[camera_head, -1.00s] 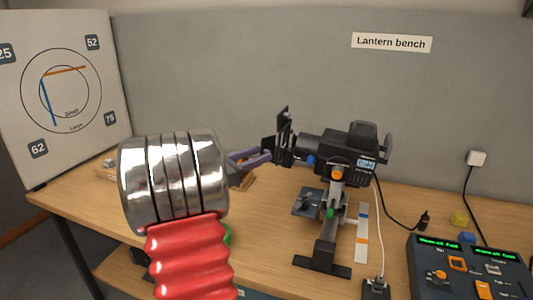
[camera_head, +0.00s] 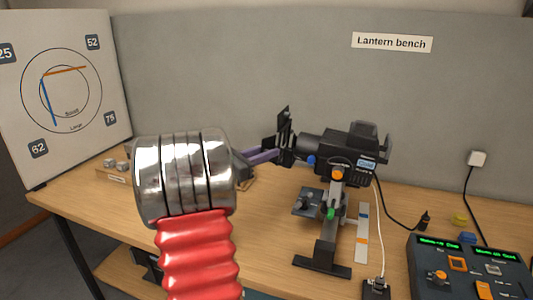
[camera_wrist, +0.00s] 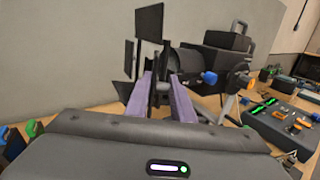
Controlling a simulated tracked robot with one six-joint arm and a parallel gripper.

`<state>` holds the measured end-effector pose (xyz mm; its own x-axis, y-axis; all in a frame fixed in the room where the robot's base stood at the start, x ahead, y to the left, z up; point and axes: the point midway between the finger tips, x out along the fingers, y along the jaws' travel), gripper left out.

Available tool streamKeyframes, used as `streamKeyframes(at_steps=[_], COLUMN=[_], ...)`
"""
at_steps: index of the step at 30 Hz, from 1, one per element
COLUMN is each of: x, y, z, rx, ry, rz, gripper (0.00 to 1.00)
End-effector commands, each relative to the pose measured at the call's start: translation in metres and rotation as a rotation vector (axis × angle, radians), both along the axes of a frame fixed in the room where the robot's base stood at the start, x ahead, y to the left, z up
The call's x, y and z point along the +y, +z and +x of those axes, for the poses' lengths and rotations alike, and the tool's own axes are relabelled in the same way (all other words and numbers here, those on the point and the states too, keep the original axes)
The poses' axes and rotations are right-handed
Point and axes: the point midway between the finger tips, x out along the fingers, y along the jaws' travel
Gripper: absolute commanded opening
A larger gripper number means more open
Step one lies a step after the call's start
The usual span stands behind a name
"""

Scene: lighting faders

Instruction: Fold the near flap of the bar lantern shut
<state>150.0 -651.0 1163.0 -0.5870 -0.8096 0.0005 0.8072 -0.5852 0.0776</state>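The black bar lantern (camera_head: 335,148) sits on a stand on the bench, its flaps (camera_head: 283,130) at its left end. In the wrist view its body (camera_wrist: 203,60) is right of centre, with an upper flap (camera_wrist: 150,22) and a side flap (camera_wrist: 128,60) sticking out. My gripper (camera_wrist: 160,76) has its two purple fingers apart, with dark flap parts showing between and beyond them. In the head view my gripper (camera_head: 275,153) reaches the flaps from the left, its tips at their lower part. I cannot tell if the fingers touch a flap.
A control desk (camera_head: 468,265) with lit displays stands at the right front. The lantern's stand foot (camera_head: 322,262) and a striped strip (camera_head: 361,235) are on the bench. A small box (camera_head: 116,172) lies at the left. A grey wall is close behind.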

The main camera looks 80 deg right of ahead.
Motion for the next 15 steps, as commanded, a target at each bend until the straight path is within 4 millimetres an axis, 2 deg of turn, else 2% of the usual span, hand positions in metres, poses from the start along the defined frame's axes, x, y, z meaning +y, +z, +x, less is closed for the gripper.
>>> streamKeyframes(at_steps=[5,15], x=[0.0012,0.0019], y=[-0.0006,0.0005], z=[-0.0025,-0.0072], rx=[0.0,0.001], ry=[-0.008,0.034], rz=[0.0,-0.007], gripper=[0.0,0.0])
